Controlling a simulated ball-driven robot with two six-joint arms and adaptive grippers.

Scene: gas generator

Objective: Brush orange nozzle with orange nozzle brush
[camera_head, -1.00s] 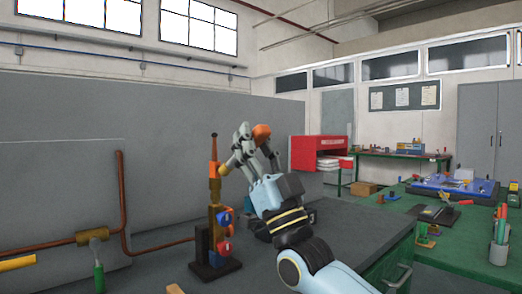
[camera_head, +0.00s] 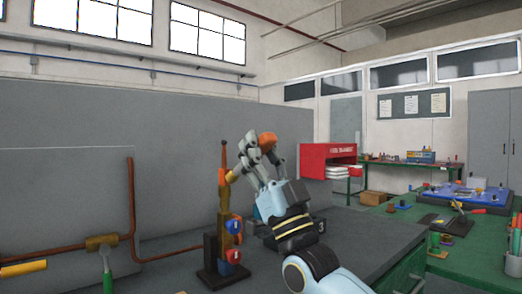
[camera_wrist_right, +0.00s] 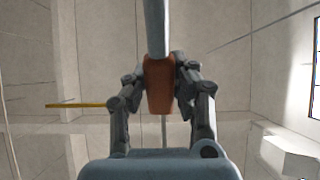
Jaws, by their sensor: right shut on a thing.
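My right gripper (camera_head: 255,150) is raised just right of the upper part of a dark stand (camera_head: 210,255) in the head view. It is shut on an orange-handled tool, taken to be the orange nozzle brush (camera_head: 268,139). In the right wrist view the brush's orange-brown part (camera_wrist_right: 158,88) sits between the fingers, with a pale grey rod running up from it. The stand carries an upright brownish-orange column with a narrow tip (camera_head: 224,155). A short yellow-orange piece (camera_head: 233,175) angles from it toward the gripper; whether the brush touches it, I cannot tell. My left gripper is not in view.
The stand also bears a blue (camera_head: 234,227) and a red (camera_head: 233,256) numbered part. A copper pipe (camera_head: 131,205) runs along the grey panel at left. A green table (camera_head: 450,262) with several items is at right.

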